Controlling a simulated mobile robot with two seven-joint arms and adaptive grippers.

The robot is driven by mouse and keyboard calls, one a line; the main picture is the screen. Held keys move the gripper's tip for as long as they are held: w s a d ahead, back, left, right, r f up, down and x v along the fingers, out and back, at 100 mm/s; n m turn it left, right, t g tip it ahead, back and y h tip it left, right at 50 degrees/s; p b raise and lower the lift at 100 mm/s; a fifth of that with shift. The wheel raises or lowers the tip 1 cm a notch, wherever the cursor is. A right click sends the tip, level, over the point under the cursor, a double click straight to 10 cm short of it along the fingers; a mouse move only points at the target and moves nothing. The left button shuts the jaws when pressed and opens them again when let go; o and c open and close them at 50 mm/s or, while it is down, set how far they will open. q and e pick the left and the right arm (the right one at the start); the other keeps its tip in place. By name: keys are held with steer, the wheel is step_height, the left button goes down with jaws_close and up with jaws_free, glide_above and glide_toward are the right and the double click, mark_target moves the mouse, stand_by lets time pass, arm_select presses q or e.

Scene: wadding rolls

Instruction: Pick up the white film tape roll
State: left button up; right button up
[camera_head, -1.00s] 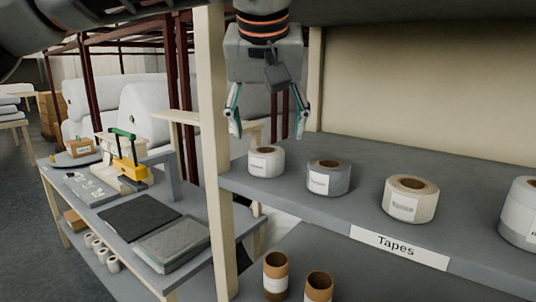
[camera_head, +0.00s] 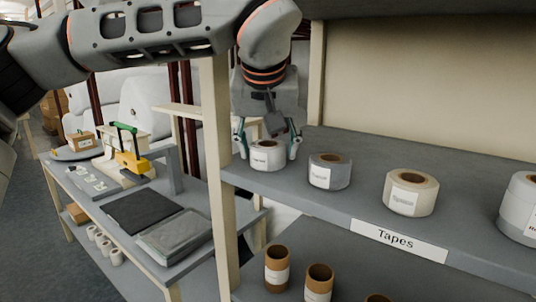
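The white film tape roll (camera_head: 267,157) stands at the left end of the shelf (camera_head: 300,214), with a pale label on its front. My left gripper (camera_head: 268,150) points down over it. Its two fingers are spread, one at each side of the roll, with tips near the roll's upper half. I cannot tell whether they touch it. The roll appears to rest on the shelf. My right gripper is not in view.
A grey tape roll (camera_head: 329,174), a cream roll (camera_head: 408,199) and a larger roll (camera_head: 519,212) stand to the right. A post (camera_head: 222,170) rises close to the left. Brown cores (camera_head: 277,273) stand below. A workbench (camera_head: 195,225) is at left.

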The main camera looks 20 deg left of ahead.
arm_select(q)
steer(key=c, duration=0.7)
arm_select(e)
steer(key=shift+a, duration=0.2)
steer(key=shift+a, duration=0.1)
